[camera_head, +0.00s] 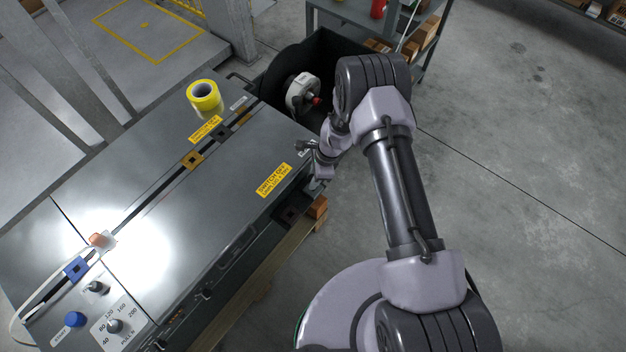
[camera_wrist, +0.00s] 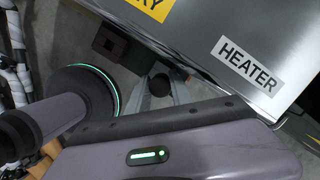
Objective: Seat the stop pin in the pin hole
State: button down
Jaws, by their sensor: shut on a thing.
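My gripper (camera_head: 315,167) is at the right-hand edge of the grey metal bench, beside its end face. In the wrist view its fingers (camera_wrist: 160,92) are closed around a dark, round-ended piece (camera_wrist: 160,82), which looks like the stop pin. The pin is seen nearly end-on, so its length and tip are hidden. A dark square block with an opening (camera_wrist: 109,42) sits low at the bench side, apart from the pin; it also shows in the head view (camera_head: 291,213). I cannot tell whether that opening is the pin hole.
The bench top (camera_head: 230,185) carries a slotted rail with yellow, black and blue blocks, and a yellow tape roll (camera_head: 205,96). A black bin (camera_head: 335,60) holding a whitish part stands behind. A HEATER label (camera_wrist: 248,64) is close to my gripper. Floor at right is clear.

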jog(key=s+d+r+b, duration=0.1)
jog(key=s+b, duration=0.3)
jog(key=s, duration=1.2)
jog(key=shift+d+r+b, duration=0.3)
jog(key=shift+d+r, duration=0.05)
jog(key=shift+d, duration=0.1)
